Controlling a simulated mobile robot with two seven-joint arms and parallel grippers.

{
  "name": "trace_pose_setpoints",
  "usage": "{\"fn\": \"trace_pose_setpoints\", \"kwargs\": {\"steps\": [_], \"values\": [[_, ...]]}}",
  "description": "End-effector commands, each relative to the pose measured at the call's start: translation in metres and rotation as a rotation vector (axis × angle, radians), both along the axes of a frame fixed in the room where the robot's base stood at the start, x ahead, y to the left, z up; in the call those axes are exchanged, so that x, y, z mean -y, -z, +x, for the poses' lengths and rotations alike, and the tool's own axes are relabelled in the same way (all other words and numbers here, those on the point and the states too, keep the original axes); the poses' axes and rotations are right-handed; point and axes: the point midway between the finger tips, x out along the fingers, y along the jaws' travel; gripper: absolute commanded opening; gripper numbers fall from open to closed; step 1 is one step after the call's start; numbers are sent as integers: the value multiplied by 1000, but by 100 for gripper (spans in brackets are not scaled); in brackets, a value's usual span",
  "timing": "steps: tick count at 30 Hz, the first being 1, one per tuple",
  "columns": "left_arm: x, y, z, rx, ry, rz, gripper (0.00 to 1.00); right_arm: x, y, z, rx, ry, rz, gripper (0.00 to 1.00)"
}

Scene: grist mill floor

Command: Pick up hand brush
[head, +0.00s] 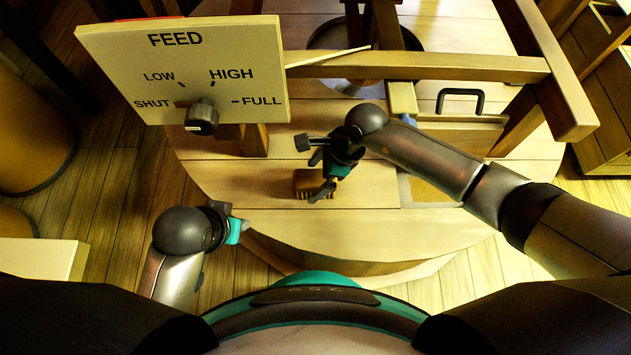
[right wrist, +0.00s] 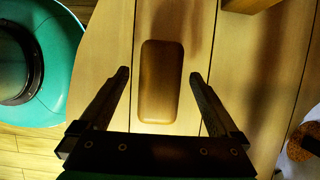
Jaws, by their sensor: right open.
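The hand brush (head: 305,184) lies on the round wooden top of the mill, near its front. It is a small brown block with bristles showing along its lower edge in the head view. In the right wrist view the brush (right wrist: 161,82) shows as a rounded brown back. My right gripper (head: 321,175) is open over the brush, with one fingertip on either side of it in the right wrist view. The fingers do not seem to touch it, and their height above it is hard to judge. My left gripper (head: 238,230) is low at the left, its fingers not clearly visible.
A FEED sign (head: 190,75) with a black knob (head: 202,117) stands at the back left. A wooden frame beam (head: 450,67) crosses behind my right arm. A black handle (head: 460,98) stands on the right. The round wooden top (head: 350,228) is clear in front of the brush.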

Motion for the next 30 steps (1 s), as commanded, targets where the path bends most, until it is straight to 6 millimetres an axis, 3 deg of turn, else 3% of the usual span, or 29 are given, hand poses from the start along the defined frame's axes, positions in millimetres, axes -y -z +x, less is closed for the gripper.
{"fn": "trace_pose_setpoints", "kwargs": {"steps": [25, 30], "values": [[0, 5, 0, 0, 0, 0, 30, 0, 5, 0, 0, 0, 0, 98], [0, 5, 0, 0, 0, -1, 30, 0, 5, 0, 0, 0, 0, 78]]}}
